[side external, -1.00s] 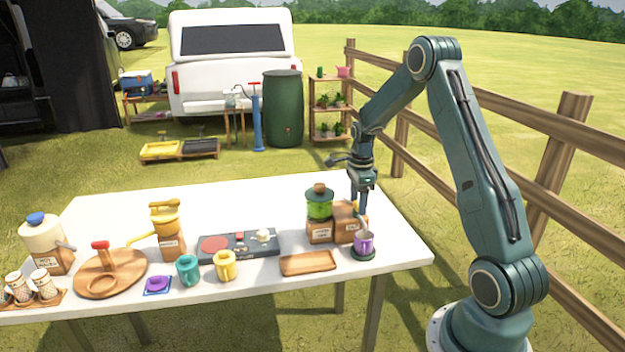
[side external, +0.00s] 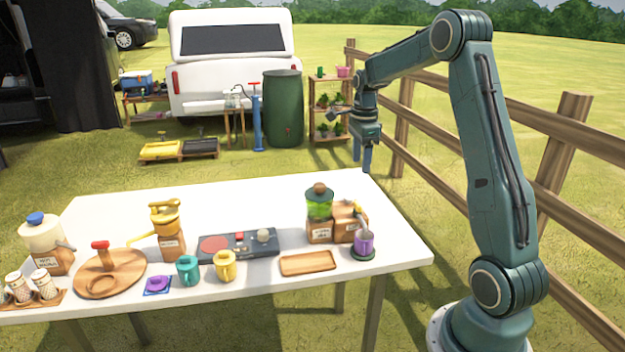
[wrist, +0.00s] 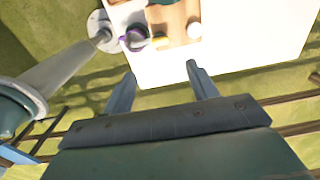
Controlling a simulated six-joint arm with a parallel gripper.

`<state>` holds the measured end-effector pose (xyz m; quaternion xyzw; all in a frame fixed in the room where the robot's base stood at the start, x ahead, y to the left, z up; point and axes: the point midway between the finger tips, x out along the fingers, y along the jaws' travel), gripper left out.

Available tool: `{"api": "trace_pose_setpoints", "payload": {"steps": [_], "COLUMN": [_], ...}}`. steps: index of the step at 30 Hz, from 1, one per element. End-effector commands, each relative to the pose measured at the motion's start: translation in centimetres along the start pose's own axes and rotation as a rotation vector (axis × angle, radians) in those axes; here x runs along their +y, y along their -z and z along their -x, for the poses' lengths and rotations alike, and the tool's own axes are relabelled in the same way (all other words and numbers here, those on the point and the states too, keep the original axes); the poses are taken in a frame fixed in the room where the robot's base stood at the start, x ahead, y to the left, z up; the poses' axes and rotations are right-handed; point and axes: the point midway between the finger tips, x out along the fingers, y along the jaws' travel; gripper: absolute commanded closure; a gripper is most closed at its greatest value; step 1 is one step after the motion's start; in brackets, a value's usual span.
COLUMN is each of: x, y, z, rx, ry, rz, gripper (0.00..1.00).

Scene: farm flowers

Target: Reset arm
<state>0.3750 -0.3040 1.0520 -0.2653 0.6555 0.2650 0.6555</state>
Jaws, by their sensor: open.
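My gripper (side external: 365,160) hangs above and behind the far right edge of the white table (side external: 120,200), fingers pointing down. In the wrist view the two fingers (wrist: 158,85) are spread apart with nothing between them. The purple cup (side external: 364,243) stands upright on a dark green coaster at the table's right end, well below and apart from my gripper. The cup also shows near the top of the wrist view (wrist: 133,38).
A green-topped grinder (side external: 319,205) and a wooden box (side external: 347,222) stand beside the cup. A wooden tray (side external: 308,263) lies in front. A wooden fence (side external: 555,150) runs behind my arm. The table's back right area is clear.

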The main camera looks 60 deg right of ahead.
Motion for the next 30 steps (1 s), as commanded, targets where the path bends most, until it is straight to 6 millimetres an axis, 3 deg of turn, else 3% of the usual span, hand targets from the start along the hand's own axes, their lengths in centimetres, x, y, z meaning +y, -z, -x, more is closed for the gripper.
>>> {"api": "trace_pose_setpoints", "payload": {"steps": [20, 26, 30], "x": [0.5, 2.8, 5.5], "y": [-0.6, -2.5, -4.4], "z": [1.4, 3.5, 5.6], "rx": [-0.001, -0.004, -0.004], "ry": [0.011, 0.046, 0.085], "rz": [0.040, 0.205, 0.391], "gripper": [0.42, 0.42, 0.42]}}
